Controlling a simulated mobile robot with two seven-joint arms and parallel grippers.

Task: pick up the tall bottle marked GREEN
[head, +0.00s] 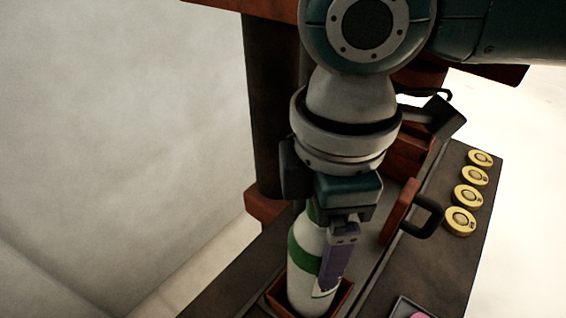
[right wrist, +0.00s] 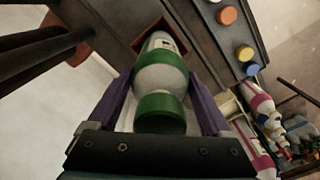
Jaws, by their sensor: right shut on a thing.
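The tall bottle (head: 303,262) is white with a green band and stands upright in a small reddish-brown square holder (head: 343,297) at the bottom of the head view. My right gripper (head: 330,280) comes down from above and is shut on the bottle's upper part. In the right wrist view the bottle (right wrist: 160,78) has a green cap and a green band, and it sits between the two purple fingers of the gripper (right wrist: 163,95). Any lettering on the bottle is not readable. My left gripper is not in view.
Several yellow round discs (head: 466,195) lie in a row on the dark bench (head: 440,262) at right. A reddish block with a black handle (head: 425,215) stands close to my right gripper. In the right wrist view, white and pink bottles (right wrist: 258,105) stand at right.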

